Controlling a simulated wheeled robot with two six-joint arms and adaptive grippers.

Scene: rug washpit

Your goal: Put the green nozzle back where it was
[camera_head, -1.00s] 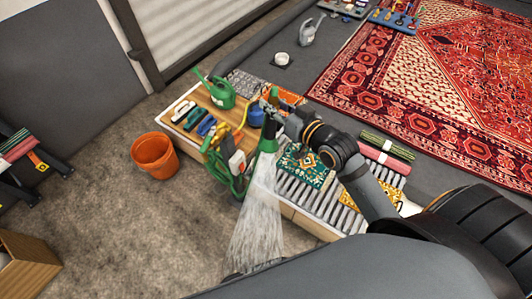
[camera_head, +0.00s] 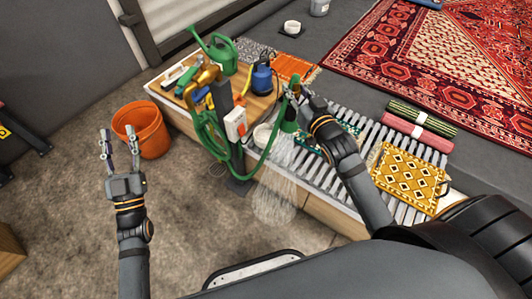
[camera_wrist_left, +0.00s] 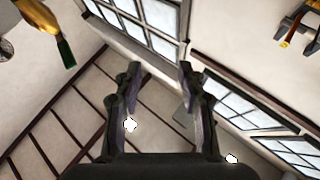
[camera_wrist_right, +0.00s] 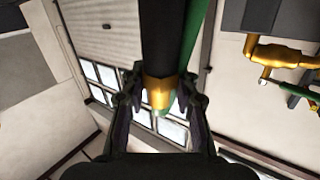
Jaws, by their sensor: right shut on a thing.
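The green nozzle (camera_head: 289,121) hangs mouth-down over the left end of the slatted rack, with water spraying from it. My right gripper (camera_head: 298,98) is shut on it. In the right wrist view the nozzle's brass collar (camera_wrist_right: 158,90) sits between the fingers. A green hose (camera_head: 262,164) loops from the nozzle to the grey post (camera_head: 226,102), which carries a brass tap (camera_head: 203,76) and a white box with a red switch (camera_head: 236,124). My left gripper (camera_head: 119,138) is open and empty in front of the orange bucket; its open fingers (camera_wrist_left: 160,85) show in the left wrist view.
The orange bucket (camera_head: 153,130) stands on the floor left of the bench. On the wooden bench top (camera_head: 262,103) are a green watering can (camera_head: 222,52) and a blue pump (camera_head: 262,80). A yellow patterned mat (camera_head: 408,178) and rolled textiles (camera_head: 416,132) lie to the right.

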